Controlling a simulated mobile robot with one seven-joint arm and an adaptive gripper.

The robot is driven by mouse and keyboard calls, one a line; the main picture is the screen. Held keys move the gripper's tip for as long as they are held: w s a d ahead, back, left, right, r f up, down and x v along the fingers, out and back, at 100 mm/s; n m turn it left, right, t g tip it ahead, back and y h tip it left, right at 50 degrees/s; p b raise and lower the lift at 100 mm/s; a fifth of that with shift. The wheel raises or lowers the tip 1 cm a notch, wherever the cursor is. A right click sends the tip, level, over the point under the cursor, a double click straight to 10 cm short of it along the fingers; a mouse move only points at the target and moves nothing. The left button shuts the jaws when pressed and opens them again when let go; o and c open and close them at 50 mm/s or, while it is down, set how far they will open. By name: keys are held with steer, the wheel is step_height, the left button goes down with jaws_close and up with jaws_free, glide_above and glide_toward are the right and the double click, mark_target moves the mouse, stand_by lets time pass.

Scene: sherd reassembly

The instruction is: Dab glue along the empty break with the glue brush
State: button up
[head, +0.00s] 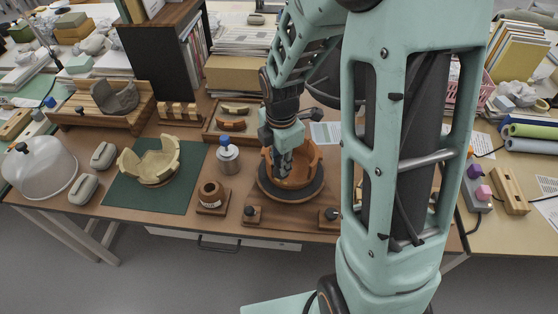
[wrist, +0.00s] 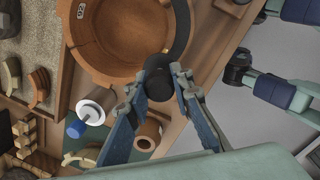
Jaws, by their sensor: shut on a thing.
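The orange-brown bowl (head: 303,170) stands on a dark round turntable (head: 262,186); its inside shows in the wrist view (wrist: 112,42). My gripper (head: 283,172) is over the front left part of the bowl. In the wrist view, my gripper (wrist: 156,82) is shut on a dark, round-ended thing, apparently the glue brush (wrist: 159,84), seen nearly end-on. Its bristles are hidden, so I cannot tell whether they touch the bowl. The bowl's wall looks interrupted beside the brush, by the turntable's dark rim (wrist: 182,35).
A pale broken bowl (head: 150,162) sits on a green mat (head: 118,190). Wooden blocks with dark knobs (head: 252,213) flank the turntable's front. A tray of sherds (head: 212,132) lies behind.

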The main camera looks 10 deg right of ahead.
steer(key=shift+s+d, duration=0.35)
steer(key=shift+d, duration=2.75)
step_height(320, 180, up, 9)
steer(key=s+p, duration=0.2)
steer(key=p, duration=0.6)
steer(key=shift+s+a+f, duration=0.15)
steer(key=shift+s+a, duration=0.15)
